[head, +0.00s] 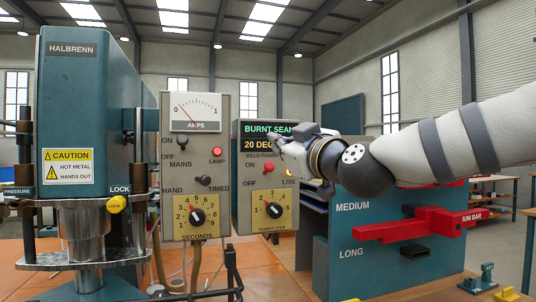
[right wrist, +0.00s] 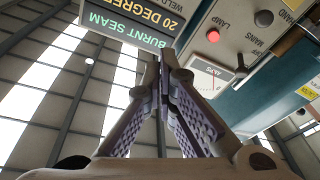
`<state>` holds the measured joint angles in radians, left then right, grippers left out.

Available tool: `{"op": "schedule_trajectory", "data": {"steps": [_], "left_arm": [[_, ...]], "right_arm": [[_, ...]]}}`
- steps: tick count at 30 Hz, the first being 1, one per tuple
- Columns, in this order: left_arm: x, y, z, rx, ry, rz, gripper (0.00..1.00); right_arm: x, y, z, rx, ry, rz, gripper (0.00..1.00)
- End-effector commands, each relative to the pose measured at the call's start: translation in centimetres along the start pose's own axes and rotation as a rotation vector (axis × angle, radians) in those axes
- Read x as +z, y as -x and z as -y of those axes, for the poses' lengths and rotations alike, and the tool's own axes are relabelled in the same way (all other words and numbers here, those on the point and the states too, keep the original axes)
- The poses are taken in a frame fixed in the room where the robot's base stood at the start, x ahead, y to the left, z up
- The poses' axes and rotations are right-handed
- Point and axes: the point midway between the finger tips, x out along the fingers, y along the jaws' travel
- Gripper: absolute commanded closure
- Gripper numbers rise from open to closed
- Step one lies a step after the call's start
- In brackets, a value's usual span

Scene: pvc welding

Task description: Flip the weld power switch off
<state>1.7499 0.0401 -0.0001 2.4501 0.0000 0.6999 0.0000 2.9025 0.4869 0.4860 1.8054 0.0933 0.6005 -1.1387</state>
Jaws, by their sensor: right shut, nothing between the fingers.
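The weld power box (head: 243,205) is a grey panel under a display, in the middle of the head view. Its red-tipped weld power switch (head: 268,167) sits by the ON label, with the OFF label lower down. My right gripper (head: 274,139) is shut and empty. In the head view it overlaps the display just above the switch, partly covering the panel's text. In the right wrist view its closed fingers (right wrist: 160,78) point up toward the display (right wrist: 130,28). I cannot tell whether they touch anything. My left gripper is not in view.
To the left stand the mains panel (head: 195,228) with meter, red lamp and dials, and a teal press (head: 88,130). A power dial (head: 273,211) lies below the switch. To the right is a teal stand (head: 350,270) with red bars (head: 420,225).

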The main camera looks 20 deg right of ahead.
Motion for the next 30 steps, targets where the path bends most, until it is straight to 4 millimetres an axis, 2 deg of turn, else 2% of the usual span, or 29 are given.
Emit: {"op": "schedule_trajectory", "data": {"steps": [5, 12, 17, 24, 30], "left_arm": [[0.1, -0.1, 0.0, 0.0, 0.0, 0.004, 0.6], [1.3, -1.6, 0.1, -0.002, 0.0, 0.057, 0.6], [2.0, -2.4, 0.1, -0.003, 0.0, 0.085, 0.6], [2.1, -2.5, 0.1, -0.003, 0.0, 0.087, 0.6], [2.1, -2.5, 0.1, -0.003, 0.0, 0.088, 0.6]], "right_arm": [[0.2, -1.4, 0.0, 0.0, -0.001, 0.002, 1.0], [1.0, -6.8, 0.3, -0.002, -0.003, 0.011, 1.0], [0.9, -10.2, 0.4, -0.003, -0.003, 0.009, 1.0], [3.4, -8.9, 0.1, -0.002, -0.004, 0.004, 1.0], [3.8, -8.6, 0.1, -0.001, -0.001, 0.0, 1.0]]}}
